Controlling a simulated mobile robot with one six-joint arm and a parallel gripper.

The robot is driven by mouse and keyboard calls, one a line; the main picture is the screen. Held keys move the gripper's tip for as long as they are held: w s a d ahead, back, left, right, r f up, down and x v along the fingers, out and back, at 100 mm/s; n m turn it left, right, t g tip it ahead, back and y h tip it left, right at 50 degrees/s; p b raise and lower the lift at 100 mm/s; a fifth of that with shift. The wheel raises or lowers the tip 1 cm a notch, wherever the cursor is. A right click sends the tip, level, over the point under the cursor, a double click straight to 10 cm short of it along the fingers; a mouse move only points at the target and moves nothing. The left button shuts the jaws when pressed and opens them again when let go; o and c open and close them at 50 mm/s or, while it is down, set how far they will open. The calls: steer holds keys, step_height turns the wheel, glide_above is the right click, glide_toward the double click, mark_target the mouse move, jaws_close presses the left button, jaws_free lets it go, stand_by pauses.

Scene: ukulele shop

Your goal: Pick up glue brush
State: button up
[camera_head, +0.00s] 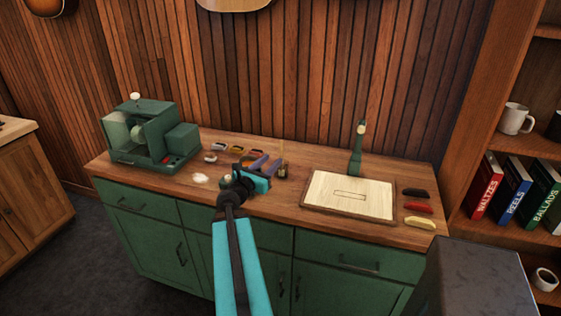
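A small dark jar (283,173) stands on the workbench near its middle. A thin pale upright stick (281,152) rises from it; this looks like the glue brush, but it is too small to be sure. My gripper (272,168), at the end of my cyan arm, is low over the bench, just left of the jar. Its fingers point toward the jar and hide part of the bench there. I cannot tell whether they touch anything or how far apart they are.
The wooden bench top (290,207) carries a green machine (150,135) at left and a pale board (348,195) at right, with a green stand (356,155) behind it. Small coloured pieces (418,207) lie right of the board. A bookshelf (470,150) stands at right.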

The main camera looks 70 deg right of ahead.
mark_target(281, 150)
steer(key=shift+s+d+r+p, duration=0.15)
steer(key=shift+d+p, duration=0.7)
steer(key=shift+d, duration=1.65)
steer(key=shift+s+d+p, duration=0.2)
steer(key=shift+d+p, duration=0.05)
steer(key=shift+d, duration=0.6)
steer(key=shift+s+d+p, duration=0.15)
steer(key=shift+d+p, duration=0.05)
steer(key=shift+d, duration=0.6)
steer(key=shift+d, duration=0.15)
steer(key=d+p, duration=0.2)
steer(key=d, duration=0.1)
steer(key=d+p, duration=0.1)
steer(key=d, duration=0.1)
steer(key=shift+s, duration=0.3)
jaws_close()
